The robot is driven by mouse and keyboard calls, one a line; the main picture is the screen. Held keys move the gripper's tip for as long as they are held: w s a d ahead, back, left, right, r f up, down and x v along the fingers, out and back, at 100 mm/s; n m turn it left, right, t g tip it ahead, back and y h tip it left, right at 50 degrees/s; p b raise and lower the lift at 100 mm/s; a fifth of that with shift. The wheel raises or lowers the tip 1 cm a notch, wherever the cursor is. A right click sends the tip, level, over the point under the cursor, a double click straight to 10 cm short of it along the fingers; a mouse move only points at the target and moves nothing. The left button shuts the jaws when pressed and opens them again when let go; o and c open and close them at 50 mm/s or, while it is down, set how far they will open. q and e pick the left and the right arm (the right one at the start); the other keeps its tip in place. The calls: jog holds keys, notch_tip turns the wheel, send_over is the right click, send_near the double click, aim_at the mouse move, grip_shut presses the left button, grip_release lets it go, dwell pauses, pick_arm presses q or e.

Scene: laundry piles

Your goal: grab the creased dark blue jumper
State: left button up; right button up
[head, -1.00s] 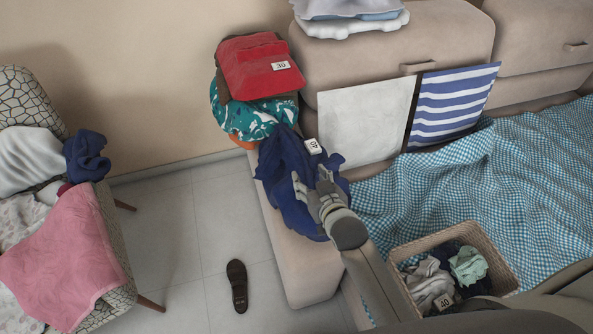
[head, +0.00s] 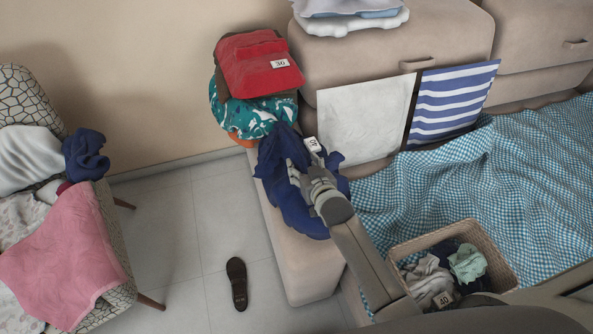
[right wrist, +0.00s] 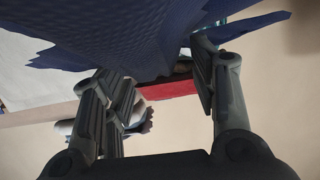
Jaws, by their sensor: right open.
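A creased dark blue jumper (head: 290,210) is draped over the end of the beige sofa's arm, with a white number tag on it. My right gripper (head: 303,168) is pushed into the jumper's folds and its fingertips are partly hidden by the cloth. In the right wrist view the dark blue cloth (right wrist: 130,35) hangs across the top, close to the finger tips. The two fingers (right wrist: 162,80) stand apart there with a gap between them. Whether cloth lies between the fingertips is hard to tell. My left gripper is not in view.
A red garment (head: 262,68) with a tag lies on a teal patterned cloth (head: 240,118) behind the jumper. A wicker basket (head: 402,252) of clothes stands at lower right. A chair at left holds a pink cloth (head: 65,245) and another dark blue garment (head: 85,158). A dark shoe (head: 237,283) lies on the floor.

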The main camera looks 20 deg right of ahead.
grip_shut()
jog(key=shift+r, duration=0.2)
dwell(0.4)
